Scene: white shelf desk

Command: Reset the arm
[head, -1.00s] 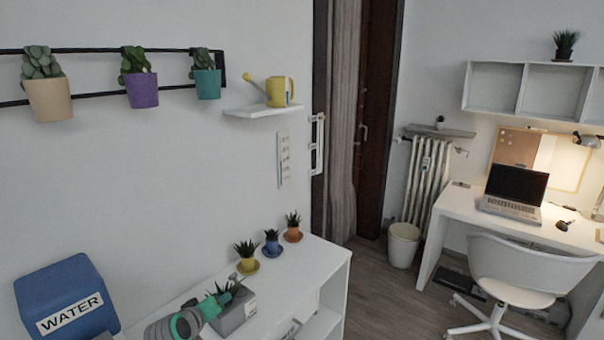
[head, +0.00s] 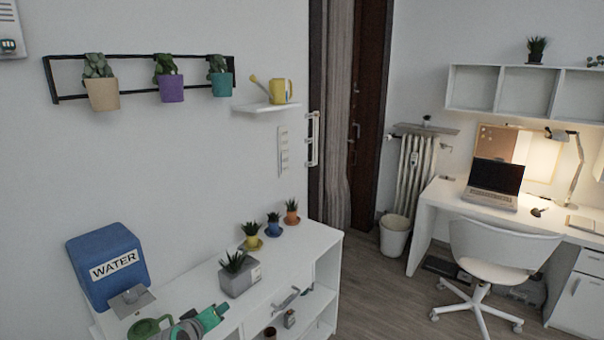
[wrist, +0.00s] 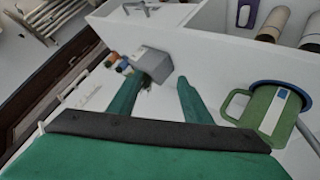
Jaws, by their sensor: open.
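My gripper (head: 214,312) shows at the bottom of the head view, over the front of the white shelf desk (head: 318,241). In the wrist view its two green fingers (wrist: 169,80) are spread apart with nothing between them. A green mug (wrist: 268,106) sits to the right of the fingers in the wrist view, apart from them. In the head view the mug (head: 146,328) is partly cut off at the bottom, below the blue water dispenser (head: 106,263).
A grey planter (head: 238,279) stands on the desk near my gripper. Small potted plants (head: 273,228) line the desk's far end. A wall shelf holds a yellow watering can (head: 280,91). Open floor (head: 375,290) lies right of the desk, before the white chair (head: 500,250).

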